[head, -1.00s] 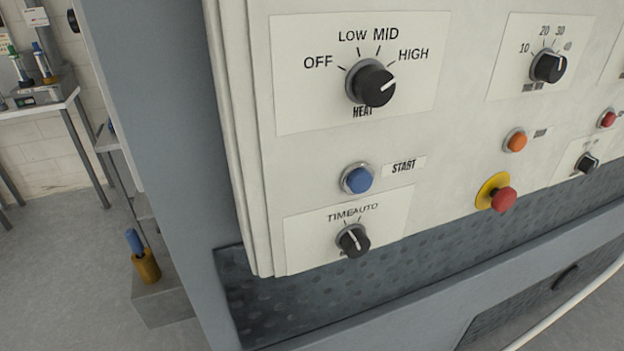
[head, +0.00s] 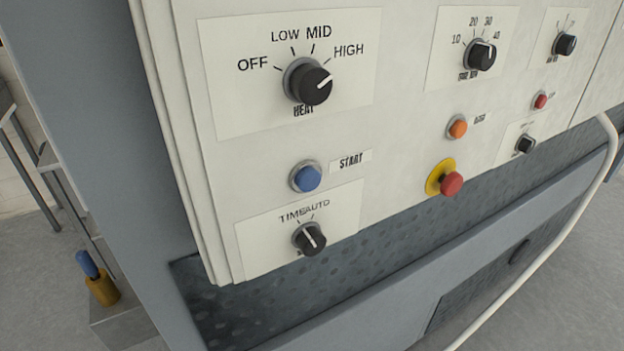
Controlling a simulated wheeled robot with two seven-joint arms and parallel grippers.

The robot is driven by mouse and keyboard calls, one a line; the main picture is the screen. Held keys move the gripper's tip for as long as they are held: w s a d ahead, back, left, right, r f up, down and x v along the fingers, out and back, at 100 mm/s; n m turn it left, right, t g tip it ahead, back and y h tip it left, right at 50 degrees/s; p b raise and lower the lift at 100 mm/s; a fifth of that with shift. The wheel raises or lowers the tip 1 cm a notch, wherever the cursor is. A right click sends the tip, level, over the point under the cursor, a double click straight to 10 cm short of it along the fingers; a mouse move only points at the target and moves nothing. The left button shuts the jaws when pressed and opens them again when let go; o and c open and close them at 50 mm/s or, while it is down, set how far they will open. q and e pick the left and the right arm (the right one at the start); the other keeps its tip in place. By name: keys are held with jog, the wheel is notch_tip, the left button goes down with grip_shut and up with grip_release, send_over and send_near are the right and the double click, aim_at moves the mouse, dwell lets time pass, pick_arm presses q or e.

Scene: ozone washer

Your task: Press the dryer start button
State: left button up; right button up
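The blue start button (head: 307,178) sits in a metal ring on the white control panel (head: 400,110), in the left half of the head view. A label reading START (head: 351,161) is just to its right. The black heat knob (head: 312,84) is above it, its white mark toward HIGH. A smaller black TIME/AUTO knob (head: 311,238) is below it. Neither of my grippers shows in the head view, and nothing touches the button.
A red mushroom button (head: 451,183) on a yellow ring, an orange button (head: 458,127) and a small red button (head: 541,101) are farther right. A white hose (head: 597,190) curves down at the right. Grey floor shows at lower left and right.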

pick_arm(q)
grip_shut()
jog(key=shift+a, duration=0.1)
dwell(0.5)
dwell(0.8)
